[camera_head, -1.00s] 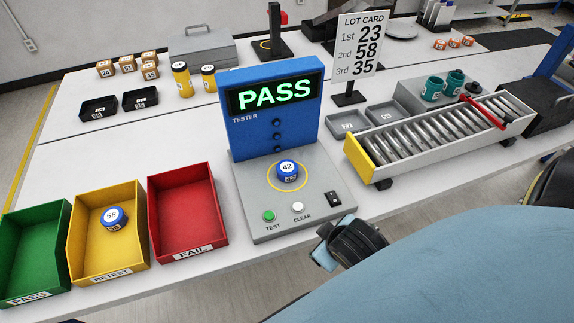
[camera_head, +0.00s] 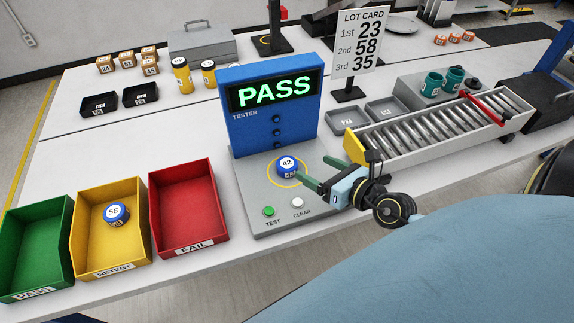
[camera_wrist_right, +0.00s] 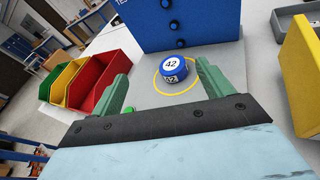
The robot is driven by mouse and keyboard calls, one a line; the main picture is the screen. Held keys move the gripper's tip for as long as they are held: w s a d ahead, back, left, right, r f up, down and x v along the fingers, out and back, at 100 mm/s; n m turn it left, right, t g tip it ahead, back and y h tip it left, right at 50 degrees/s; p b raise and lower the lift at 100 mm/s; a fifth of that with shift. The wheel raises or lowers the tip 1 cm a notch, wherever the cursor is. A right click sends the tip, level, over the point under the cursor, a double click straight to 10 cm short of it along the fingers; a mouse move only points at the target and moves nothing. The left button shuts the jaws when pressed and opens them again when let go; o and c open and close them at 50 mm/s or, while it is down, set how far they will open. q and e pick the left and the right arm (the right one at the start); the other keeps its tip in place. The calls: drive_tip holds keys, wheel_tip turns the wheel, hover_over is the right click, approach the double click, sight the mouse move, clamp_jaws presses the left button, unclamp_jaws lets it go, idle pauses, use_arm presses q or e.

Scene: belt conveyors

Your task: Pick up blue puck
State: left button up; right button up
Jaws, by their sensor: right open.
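A blue puck (camera_head: 287,167) with a white top marked 42 sits in the yellow ring on the tester's grey base. It also shows in the right wrist view (camera_wrist_right: 172,67), ahead and between the fingers. My right gripper (camera_head: 318,173) is open and empty just right of the puck, its green fingers pointing toward it. In the right wrist view the fingertips (camera_wrist_right: 163,72) stand apart on either side of the puck's line. A second blue puck (camera_head: 116,214), marked 58, lies in the yellow RETEST bin (camera_head: 88,248). My left gripper is not in view.
The blue tester (camera_head: 240,140) reads PASS and stands behind the puck. Green TEST (camera_head: 268,211) and white CLEAR (camera_head: 297,202) buttons are in front. The red FAIL bin (camera_head: 190,225) and green PASS bin (camera_head: 28,265) stand left. A roller conveyor (camera_head: 430,130) lies right.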

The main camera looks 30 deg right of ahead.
sight(289, 164)
drive_tip(key=f, duration=0.1)
drive_tip(key=n+g, duration=0.1)
drive_tip(key=d+f+n, duration=0.1)
drive_tip(key=shift+s+f, duration=0.3)
drive_tip(key=shift+w+f+n+g, duration=0.2)
drive_tip(key=shift+f+n+g, duration=0.1)
drive_tip(key=shift+g, duration=0.1)
drive_tip(key=x, duration=1.2)
drive_tip(key=shift+w+a, duration=0.15)
drive_tip(key=shift+w, duration=0.25)
drive_tip(key=c, duration=1.2)
